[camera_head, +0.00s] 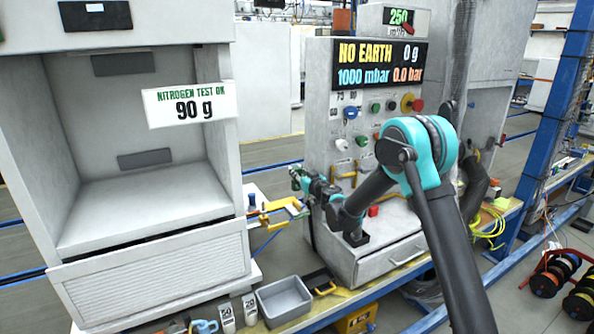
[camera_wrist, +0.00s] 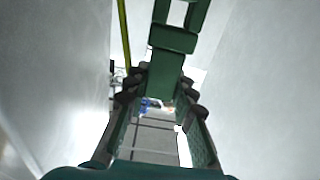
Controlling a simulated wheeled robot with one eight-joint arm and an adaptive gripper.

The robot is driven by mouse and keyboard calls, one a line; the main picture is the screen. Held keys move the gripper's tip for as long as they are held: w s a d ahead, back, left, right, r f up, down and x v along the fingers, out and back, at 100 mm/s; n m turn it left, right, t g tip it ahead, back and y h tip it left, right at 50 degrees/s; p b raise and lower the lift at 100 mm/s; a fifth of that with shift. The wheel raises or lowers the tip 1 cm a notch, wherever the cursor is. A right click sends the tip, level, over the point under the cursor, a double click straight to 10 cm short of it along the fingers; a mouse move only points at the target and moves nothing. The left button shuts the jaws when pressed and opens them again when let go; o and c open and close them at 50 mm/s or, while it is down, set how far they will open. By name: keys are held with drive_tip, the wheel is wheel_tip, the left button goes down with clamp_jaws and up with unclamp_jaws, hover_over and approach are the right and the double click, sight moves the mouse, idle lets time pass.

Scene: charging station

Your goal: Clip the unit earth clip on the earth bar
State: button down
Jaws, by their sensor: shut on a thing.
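My gripper (camera_head: 300,178) reaches left, in front of the gap between the white cabinet and the charging panel. In the wrist view my gripper (camera_wrist: 158,105) has its dark pads closed on a green clip (camera_wrist: 172,40), which I take to be the unit earth clip. The clip points away from the palm. A yellow cable (camera_wrist: 123,35) runs beside it. I cannot surely pick out the earth bar; a yellow-orange bar-like part (camera_head: 282,204) sits just below my gripper. No contact between clip and bar can be made out. The panel display (camera_head: 379,65) reads NO EARTH.
The open white cabinet (camera_head: 150,245) stands left of my gripper and the charging panel (camera_head: 318,110) right of it. Grey surfaces flank the gripper closely in the wrist view.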

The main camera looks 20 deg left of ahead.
sight(298, 183)
drive_tip(key=shift+f, duration=2.45)
drive_tip(key=shift+f, duration=2.1)
drive_tip(key=c, duration=1.2)
unclamp_jaws()
drive_tip(key=v, duration=1.2)
drive_tip(key=shift+d, duration=0.1)
